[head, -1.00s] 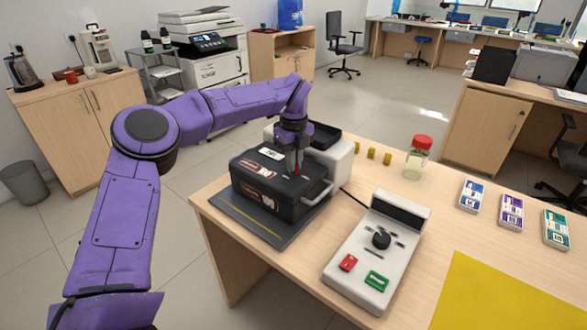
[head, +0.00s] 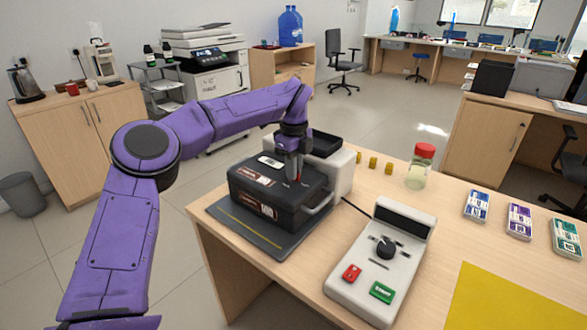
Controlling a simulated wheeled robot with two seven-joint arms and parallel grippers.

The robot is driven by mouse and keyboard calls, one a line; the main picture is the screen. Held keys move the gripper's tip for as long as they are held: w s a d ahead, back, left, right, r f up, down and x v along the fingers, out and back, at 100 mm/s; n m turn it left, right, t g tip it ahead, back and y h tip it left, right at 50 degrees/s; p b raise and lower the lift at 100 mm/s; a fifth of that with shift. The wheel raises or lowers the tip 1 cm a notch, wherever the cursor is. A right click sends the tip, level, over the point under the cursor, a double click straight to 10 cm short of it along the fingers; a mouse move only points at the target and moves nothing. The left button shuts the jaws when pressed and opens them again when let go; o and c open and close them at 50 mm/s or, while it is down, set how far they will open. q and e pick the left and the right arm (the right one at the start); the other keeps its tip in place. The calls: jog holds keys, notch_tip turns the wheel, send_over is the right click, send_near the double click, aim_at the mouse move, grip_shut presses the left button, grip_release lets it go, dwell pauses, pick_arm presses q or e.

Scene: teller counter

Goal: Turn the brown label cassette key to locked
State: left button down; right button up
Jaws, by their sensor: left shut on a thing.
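The black cassette (head: 262,200) with brown labels lies on a dark mat (head: 238,229) at the left end of the counter. A carrying handle shows at its right side. My left gripper (head: 297,179) points down onto the top of the cassette, near its right end. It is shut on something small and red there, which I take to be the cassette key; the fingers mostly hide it. I cannot read the key's turn angle. My right gripper does not show.
A white device with a black dial (head: 386,247) and red and green buttons stands right of the cassette. A red-lidded jar (head: 420,167), small yellow blocks, banded note stacks (head: 519,221) and a yellow sheet (head: 505,300) lie further right. A white machine (head: 340,172) stands behind the cassette.

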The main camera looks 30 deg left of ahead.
pick_arm(q)
jog(key=shift+f, duration=0.15)
jog(key=c, duration=1.4)
grip_release()
jog(key=shift+a, duration=0.1)
jog(key=shift+o, duration=1.1)
jog(key=shift+a, duration=0.1)
notch_tip(320, 180, up, 10)
jog(key=p, duration=0.1)
jog(key=shift+r+p, duration=0.25)
jog(key=shift+p, duration=0.1)
